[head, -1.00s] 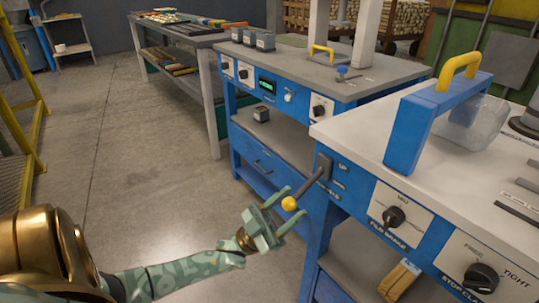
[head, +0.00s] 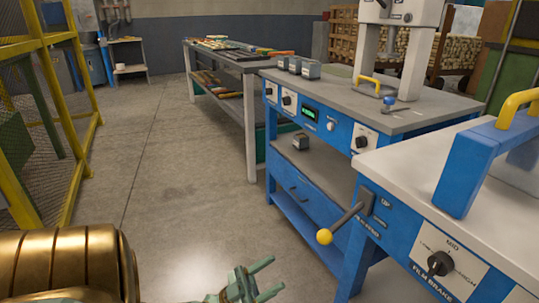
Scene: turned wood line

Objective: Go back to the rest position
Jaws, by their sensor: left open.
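My left gripper (head: 262,279) is at the bottom of the head view, pale green, with its two fingers apart and nothing between them. It is below and to the left of the yellow-knobbed lever (head: 324,236) on the side of the near blue bench, with a clear gap between them. The lever slants down and out from its plate. My right gripper is out of view.
The near blue bench (head: 392,157) with its film brake dial (head: 440,263) stands at right. A second blue machine bench (head: 325,186) and a grey table (head: 228,62) stand beyond. Yellow mesh fencing (head: 58,110) stands at left. Open concrete floor (head: 165,175) lies between.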

